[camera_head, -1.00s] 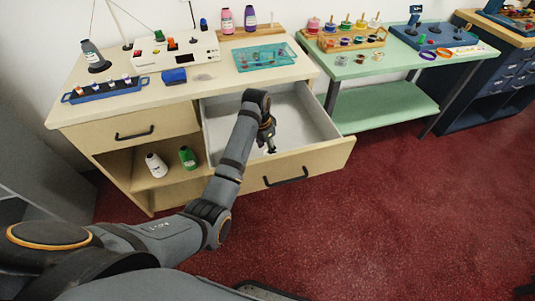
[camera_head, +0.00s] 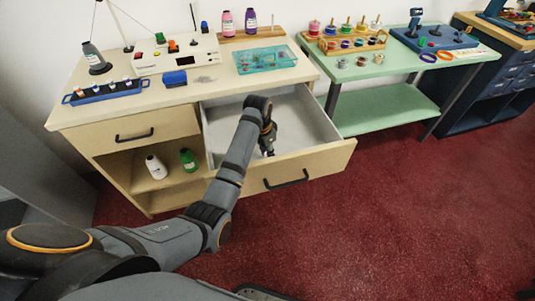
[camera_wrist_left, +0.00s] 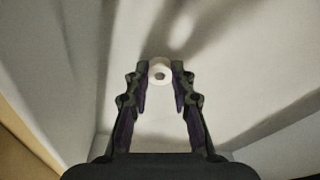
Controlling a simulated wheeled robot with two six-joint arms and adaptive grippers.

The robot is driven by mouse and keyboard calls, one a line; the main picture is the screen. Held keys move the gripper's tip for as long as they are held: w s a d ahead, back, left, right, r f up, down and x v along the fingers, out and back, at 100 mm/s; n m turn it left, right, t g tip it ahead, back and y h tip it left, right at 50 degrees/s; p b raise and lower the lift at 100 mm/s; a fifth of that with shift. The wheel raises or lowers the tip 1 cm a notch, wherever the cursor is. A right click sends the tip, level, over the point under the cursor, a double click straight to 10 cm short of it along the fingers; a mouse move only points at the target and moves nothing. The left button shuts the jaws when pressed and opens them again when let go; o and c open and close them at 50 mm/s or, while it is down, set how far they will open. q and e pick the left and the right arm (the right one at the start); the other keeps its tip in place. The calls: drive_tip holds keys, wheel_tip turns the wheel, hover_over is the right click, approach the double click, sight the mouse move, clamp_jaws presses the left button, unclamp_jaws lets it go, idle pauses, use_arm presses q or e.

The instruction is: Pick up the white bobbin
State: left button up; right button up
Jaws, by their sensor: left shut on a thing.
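The white bobbin (camera_wrist_left: 159,72) is a small pale disc with a dark centre hole, between the fingertips in the left wrist view. My left gripper (camera_wrist_left: 159,75) is shut on it, one finger on each side. In the head view my left gripper (camera_head: 267,149) points down inside the open drawer (camera_head: 300,112), and I cannot make out the bobbin there. I cannot tell whether the bobbin touches the drawer floor. My right gripper is not in view.
The drawer's front panel (camera_head: 325,160) stands out over the red floor. The wooden counter (camera_head: 215,88) above holds a teal tray (camera_head: 264,60) and a blue block (camera_head: 174,78). White (camera_head: 156,167) and green (camera_head: 188,160) bottles stand on the shelf left of the drawer.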

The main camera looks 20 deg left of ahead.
use_arm(q)
wheel_tip(320, 180, up, 10)
drive_tip(key=shift+p, duration=0.4)
